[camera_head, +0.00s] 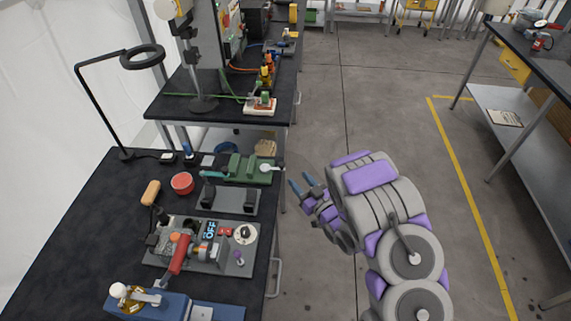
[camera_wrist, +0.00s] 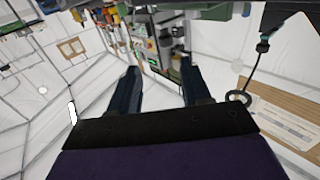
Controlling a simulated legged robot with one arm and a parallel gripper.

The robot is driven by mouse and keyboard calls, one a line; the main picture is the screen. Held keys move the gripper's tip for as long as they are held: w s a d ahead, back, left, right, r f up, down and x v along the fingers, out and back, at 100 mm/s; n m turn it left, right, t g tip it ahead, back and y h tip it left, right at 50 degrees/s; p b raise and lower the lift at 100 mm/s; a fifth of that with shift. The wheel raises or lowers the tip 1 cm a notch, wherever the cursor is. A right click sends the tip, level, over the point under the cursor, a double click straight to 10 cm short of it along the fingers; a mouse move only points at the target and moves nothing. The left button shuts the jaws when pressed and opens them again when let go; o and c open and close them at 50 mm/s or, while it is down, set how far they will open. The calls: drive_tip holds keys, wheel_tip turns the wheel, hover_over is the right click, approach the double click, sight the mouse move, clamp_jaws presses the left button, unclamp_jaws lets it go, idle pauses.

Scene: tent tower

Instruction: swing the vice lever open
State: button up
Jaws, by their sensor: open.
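My gripper (camera_head: 301,185) is open and empty, in the air just off the right edge of the near bench. Its two dark blue fingers stand apart in the wrist view (camera_wrist: 158,78), with nothing between them. A green vice-like block (camera_head: 245,167) with a pale lever (camera_head: 270,168) on its right end sits on the bench, left of my gripper and apart from it. I cannot tell for certain which of the two is the vice.
The black bench (camera_head: 75,235) also holds a panel with a red handle (camera_head: 180,254), a red bowl (camera_head: 182,184) and a ring lamp (camera_head: 142,57). A second bench (camera_head: 175,100) stands behind. The floor (camera_head: 370,90) to the right is clear up to another table (camera_head: 530,50).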

sight(284, 164)
drive_tip(key=x, duration=0.3)
drive_tip(key=a+x, duration=0.1)
drive_tip(key=x, duration=0.2)
drive_tip(key=s+b+x, duration=0.1)
drive_tip(key=x, duration=0.2)
drive_tip(key=shift+a+f, duration=0.25)
drive_tip(key=shift+w, duration=0.3)
drive_tip(key=shift+w+d+r, duration=0.2)
drive_tip(key=shift+w+d, duration=0.15)
drive_tip(key=shift+w, duration=0.1)
drive_tip(key=shift+a+f, duration=0.1)
drive_tip(key=shift+a, duration=0.4)
drive_tip(key=shift+c, duration=0.5)
drive_tip(key=shift+a, duration=0.25)
drive_tip(key=shift+c, duration=1.4)
drive_tip(key=shift+d, duration=0.35)
drive_tip(key=c, duration=0.4)
clamp_jaws()
drive_tip(key=shift+w, duration=0.1)
